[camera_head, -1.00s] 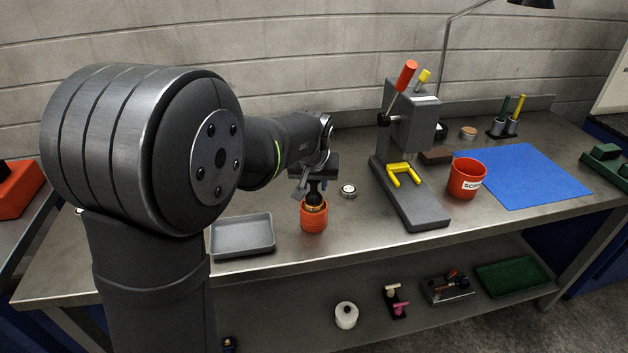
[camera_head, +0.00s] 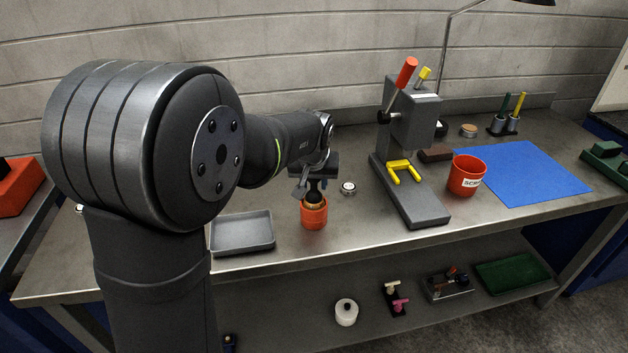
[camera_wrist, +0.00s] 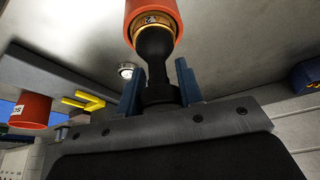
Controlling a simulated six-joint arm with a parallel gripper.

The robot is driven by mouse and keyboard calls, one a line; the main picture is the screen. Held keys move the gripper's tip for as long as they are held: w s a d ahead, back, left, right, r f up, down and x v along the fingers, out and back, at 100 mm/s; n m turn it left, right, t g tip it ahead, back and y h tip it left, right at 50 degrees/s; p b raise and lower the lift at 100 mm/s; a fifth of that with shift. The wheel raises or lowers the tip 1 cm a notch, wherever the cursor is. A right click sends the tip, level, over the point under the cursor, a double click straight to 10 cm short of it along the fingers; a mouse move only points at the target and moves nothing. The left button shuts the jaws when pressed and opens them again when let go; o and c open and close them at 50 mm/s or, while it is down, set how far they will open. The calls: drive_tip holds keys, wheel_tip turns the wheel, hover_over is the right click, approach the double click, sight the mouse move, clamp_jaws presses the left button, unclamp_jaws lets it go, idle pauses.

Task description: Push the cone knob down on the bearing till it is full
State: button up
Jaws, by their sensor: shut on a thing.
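The black cone knob (camera_wrist: 155,55) is between the two blue fingers of my gripper (camera_wrist: 158,84) in the wrist view. My gripper is shut on its wider base. The knob's other end meets a brass-coloured ring, the bearing (camera_wrist: 152,24), at the mouth of an orange cup (camera_wrist: 134,8). In the head view the orange cup (camera_head: 314,216) stands on the bench, with my gripper (camera_head: 315,184) directly above it. The knob's lower end touches or enters the bearing; the contact inside the cup is hidden, so I cannot tell how full the bearing is.
A grey tray (camera_head: 242,234) lies left of the orange cup. A small round metal part (camera_head: 348,188) is close at its right. A grey press (camera_head: 412,190) with a yellow fork and a red scrap cup (camera_head: 466,176) stand further right, before a blue mat (camera_head: 525,175).

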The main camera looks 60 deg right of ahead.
drive_tip(key=shift+a+f, duration=0.1)
drive_tip(key=shift+f, duration=0.55)
idle(0.5)
drive_tip(key=shift+r, duration=4.6)
